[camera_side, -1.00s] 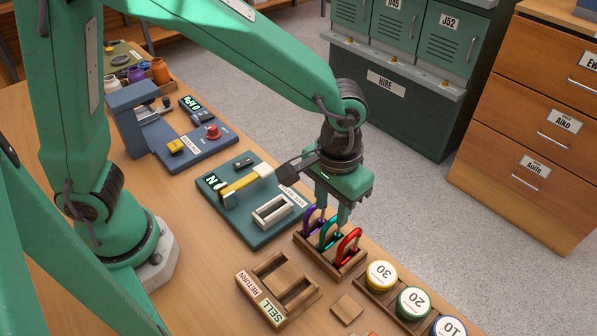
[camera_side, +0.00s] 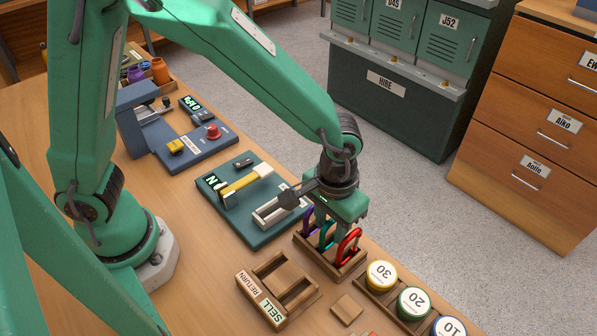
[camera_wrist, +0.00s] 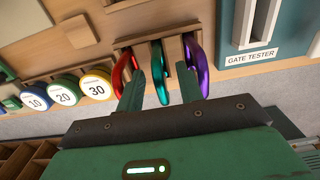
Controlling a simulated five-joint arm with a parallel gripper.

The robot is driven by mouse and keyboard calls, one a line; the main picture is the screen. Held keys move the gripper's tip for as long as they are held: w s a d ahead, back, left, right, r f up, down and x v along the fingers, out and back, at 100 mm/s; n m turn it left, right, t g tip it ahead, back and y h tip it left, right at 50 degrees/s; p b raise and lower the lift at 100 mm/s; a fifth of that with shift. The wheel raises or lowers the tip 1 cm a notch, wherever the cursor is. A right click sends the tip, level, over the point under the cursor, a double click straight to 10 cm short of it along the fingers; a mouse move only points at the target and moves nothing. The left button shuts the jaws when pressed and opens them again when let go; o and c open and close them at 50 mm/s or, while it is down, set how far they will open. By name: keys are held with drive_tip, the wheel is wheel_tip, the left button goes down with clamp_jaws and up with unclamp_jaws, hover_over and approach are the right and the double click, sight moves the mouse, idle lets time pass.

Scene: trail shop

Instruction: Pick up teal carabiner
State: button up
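The teal carabiner (camera_side: 327,239) stands in the middle slot of a small wooden rack (camera_side: 341,276). A purple carabiner (camera_side: 307,221) and a red carabiner (camera_side: 350,242) stand on either side of it. My gripper (camera_side: 331,221) is low over the rack. In the wrist view, my gripper (camera_wrist: 160,68) is open, with one finger on each side of the teal carabiner (camera_wrist: 161,88). The left finger lies between red and teal, the right finger between teal and purple. A gap seems to show on each side. The carabiner's lower part is hidden in the rack.
A gate tester board (camera_side: 262,236) lies behind the rack. A wooden sell/return tray (camera_side: 295,310) stands to the left front. Yellow 30 (camera_side: 382,274), green 20 (camera_side: 414,303) and blue 10 tubs sit to the right. A small wooden square (camera_side: 347,308) lies in front.

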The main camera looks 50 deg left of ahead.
drive_tip(key=shift+c, duration=0.5)
clamp_jaws()
drive_tip(key=shift+r, duration=0.1)
drive_tip(key=shift+r, duration=0.85)
wheel_tip(320, 180, up, 2)
drive_tip(key=shift+r, duration=0.25)
drive_tip(key=s+d+r, duration=0.4)
drive_tip(key=s+r, duration=0.2)
drive_tip(key=s, duration=0.4)
drive_tip(key=shift+s+d+r, duration=0.2)
drive_tip(key=shift+s+r, duration=0.15)
drive_tip(key=shift+s, duration=0.05)
drive_tip(key=shift+w+a, duration=0.1)
